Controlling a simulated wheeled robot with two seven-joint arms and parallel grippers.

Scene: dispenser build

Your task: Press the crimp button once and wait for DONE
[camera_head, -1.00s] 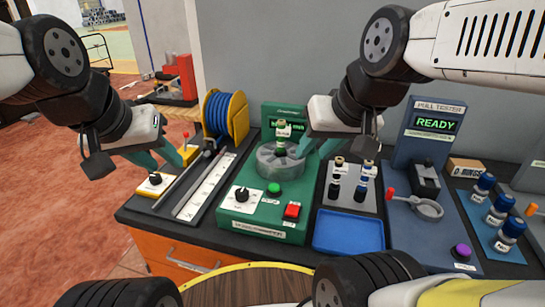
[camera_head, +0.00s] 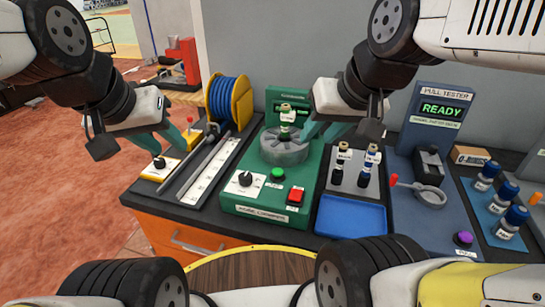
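The small button labels are too small to read. A fitting with a pale top (camera_head: 286,114) stands upright in the round grey die head (camera_head: 284,150). The crimper's screen (camera_head: 287,97) is partly hidden by the fitting, and its text is unreadable. My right gripper (camera_head: 310,130) looks open and empty, just right of the fitting. My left gripper (camera_head: 172,142) looks open and empty, over the bench's left end. Neither touches a button.
A blue hose reel (camera_head: 226,102) and a cutting rail with a ruler (camera_head: 214,172) are left of the crimper. Right of it are a rack of fittings (camera_head: 353,183), an empty blue tray (camera_head: 350,216) and the pull tester (camera_head: 440,110), showing READY. Blue-capped bottles (camera_head: 513,216) stand far right.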

